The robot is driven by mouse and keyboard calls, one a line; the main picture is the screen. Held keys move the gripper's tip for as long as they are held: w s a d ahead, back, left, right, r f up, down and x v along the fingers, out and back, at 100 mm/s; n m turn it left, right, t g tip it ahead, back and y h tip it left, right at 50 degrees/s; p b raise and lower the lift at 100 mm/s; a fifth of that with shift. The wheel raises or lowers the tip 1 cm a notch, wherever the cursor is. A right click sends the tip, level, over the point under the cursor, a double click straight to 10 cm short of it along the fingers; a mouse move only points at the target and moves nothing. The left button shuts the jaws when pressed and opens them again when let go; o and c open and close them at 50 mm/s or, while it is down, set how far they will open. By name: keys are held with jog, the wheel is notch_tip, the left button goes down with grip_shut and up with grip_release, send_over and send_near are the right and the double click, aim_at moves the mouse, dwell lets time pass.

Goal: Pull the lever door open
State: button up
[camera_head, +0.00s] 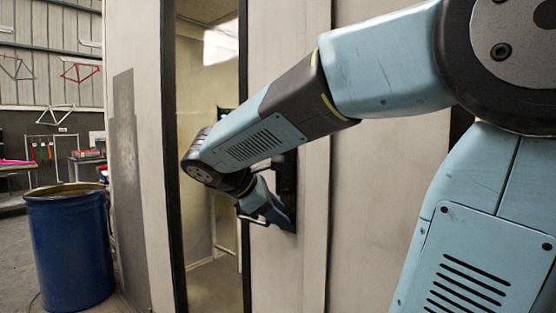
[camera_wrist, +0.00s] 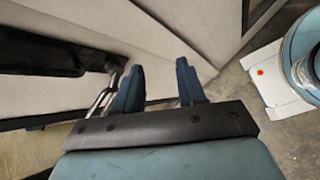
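The pale door (camera_head: 270,55) stands in front of me with a dark handle plate (camera_head: 288,170) on it, partly hidden by my arm in the head view. In the wrist view the dark plate (camera_wrist: 40,57) is at the upper left, with a metal lever (camera_wrist: 103,92) running down from its end. My gripper (camera_head: 270,207) is at the plate's lower part in the head view. In the wrist view my gripper (camera_wrist: 156,70) is open, its two blue fingers apart with only the pale panel and floor seen between them. The lever shows left of the left finger; I cannot tell if they touch.
A tall black-framed pane or opening (camera_head: 205,85) left of the handle shows the booth's inside; I cannot tell which. A blue drum (camera_head: 70,245) stands at the left. Bicycle frames (camera_head: 80,72) hang on the far wall. Floor is visible around the drum.

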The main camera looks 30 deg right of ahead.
jog(key=w+a+r+n+t+h, duration=0.1)
jog(key=w+a+r+n+h, duration=0.3)
jog(key=w+r+n+h, duration=0.55)
jog(key=w+d, duration=0.1)
jog(key=d, duration=0.3)
jog(key=w+d+m+y, duration=0.1)
jog(key=w+d, duration=0.1)
jog(key=d, duration=0.2)
jog(key=w+d+m, duration=0.1)
jog(key=w+d, duration=0.1)
jog(key=d, duration=0.3)
jog(key=shift+d+r+m+y, duration=0.1)
jog(key=shift+r+m+y, duration=0.15)
jog(key=shift+c, duration=0.5)
grip_shut()
